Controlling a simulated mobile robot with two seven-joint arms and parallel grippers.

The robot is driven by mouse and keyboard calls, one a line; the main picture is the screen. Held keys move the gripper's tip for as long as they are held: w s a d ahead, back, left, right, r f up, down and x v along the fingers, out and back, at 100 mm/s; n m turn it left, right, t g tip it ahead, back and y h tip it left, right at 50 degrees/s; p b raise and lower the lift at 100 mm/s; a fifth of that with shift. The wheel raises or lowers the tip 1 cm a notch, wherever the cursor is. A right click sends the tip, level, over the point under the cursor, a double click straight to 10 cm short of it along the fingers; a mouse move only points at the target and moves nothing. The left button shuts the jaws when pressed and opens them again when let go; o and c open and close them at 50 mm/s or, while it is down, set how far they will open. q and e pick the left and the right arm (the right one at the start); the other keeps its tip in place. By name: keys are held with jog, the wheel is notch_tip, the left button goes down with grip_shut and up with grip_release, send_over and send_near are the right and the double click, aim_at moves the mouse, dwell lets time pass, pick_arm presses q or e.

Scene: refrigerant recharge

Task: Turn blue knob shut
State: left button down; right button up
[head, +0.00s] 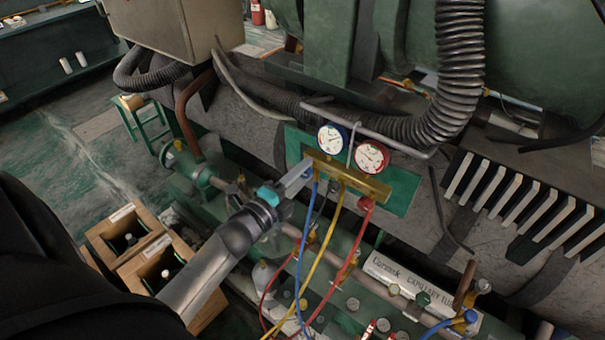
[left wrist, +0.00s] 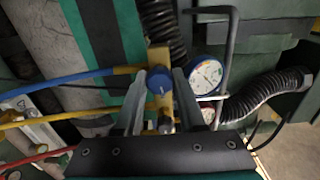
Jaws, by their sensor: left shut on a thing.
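The brass manifold (head: 347,178) stands in front of a green panel, with a blue-rimmed gauge (head: 332,139) and a red-rimmed gauge (head: 371,156) above it. My left gripper (head: 300,176) is at the manifold's left end. In the left wrist view the blue knob (left wrist: 159,81) sits between the two fingers of my left gripper (left wrist: 160,88), which is shut on it. In the head view the gripper mostly hides the knob. The blue-rimmed gauge also shows in the left wrist view (left wrist: 206,75). My right gripper is not in view.
Blue (head: 302,250), yellow (head: 328,245) and red (head: 349,258) hoses hang below the manifold. A grey pipe guard (head: 398,146) and a thick black corrugated hose (head: 458,75) run close behind and right. Wooden crates with bottles (head: 150,262) stand at lower left.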

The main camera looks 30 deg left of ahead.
pick_arm(q)
jog(key=shift+m, duration=1.2)
jog(key=c, duration=0.5)
grip_release()
jog(key=s+a+b, duration=0.1)
jog(key=s+b, duration=0.1)
jog(key=s, duration=1.3)
jog(key=shift+s+a, duration=0.1)
